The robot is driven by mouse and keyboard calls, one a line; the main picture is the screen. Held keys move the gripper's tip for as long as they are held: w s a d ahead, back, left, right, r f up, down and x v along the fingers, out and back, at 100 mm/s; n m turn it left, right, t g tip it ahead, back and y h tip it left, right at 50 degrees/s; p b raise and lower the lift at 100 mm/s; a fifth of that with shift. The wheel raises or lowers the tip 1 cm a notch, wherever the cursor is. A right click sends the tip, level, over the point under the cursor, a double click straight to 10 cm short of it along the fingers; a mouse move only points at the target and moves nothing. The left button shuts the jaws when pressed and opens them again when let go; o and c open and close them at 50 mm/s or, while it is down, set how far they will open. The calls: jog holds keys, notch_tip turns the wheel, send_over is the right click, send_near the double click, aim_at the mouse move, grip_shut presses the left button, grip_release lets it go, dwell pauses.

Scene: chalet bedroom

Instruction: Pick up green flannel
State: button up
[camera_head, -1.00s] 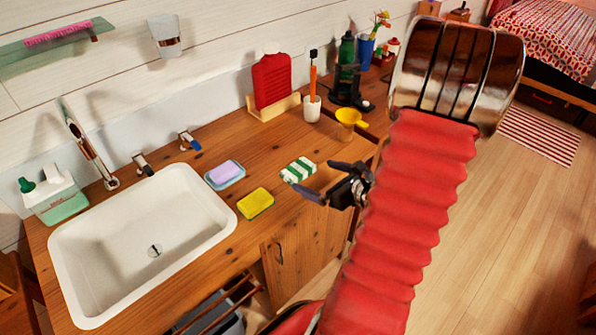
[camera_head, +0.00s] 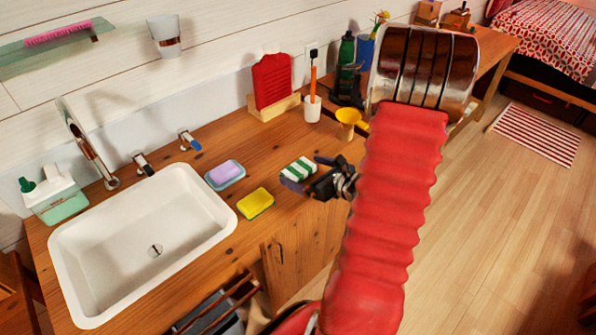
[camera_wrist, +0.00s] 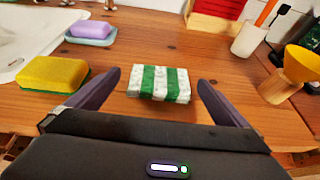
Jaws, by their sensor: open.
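The green flannel (camera_head: 298,169) is a small folded cloth with green and white stripes. It lies flat on the wooden counter, right of the yellow sponge. In the wrist view the flannel (camera_wrist: 159,83) sits between and just beyond the two dark fingertips. My gripper (camera_head: 303,174) is open and empty, at the near right side of the flannel. In the wrist view my gripper (camera_wrist: 158,80) has its fingers spread wider than the cloth. In the head view the fingers hide part of the flannel's near edge.
A yellow sponge (camera_head: 255,204) and a purple soap on a dish (camera_head: 225,174) lie left of the flannel, beside the white sink (camera_head: 72,252). A yellow egg-cup-like funnel (camera_head: 348,119) and a white cup with a brush (camera_head: 312,109) stand behind.

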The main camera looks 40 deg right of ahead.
aim_at(298, 168)
jog(key=shift+x, duration=1.8)
jog(key=shift+c, duration=0.4)
jog(key=c, duration=1)
jog(key=shift+o, duration=0.2)
jog(key=shift+r, duration=0.1)
jog(key=shift+r, duration=4.95)
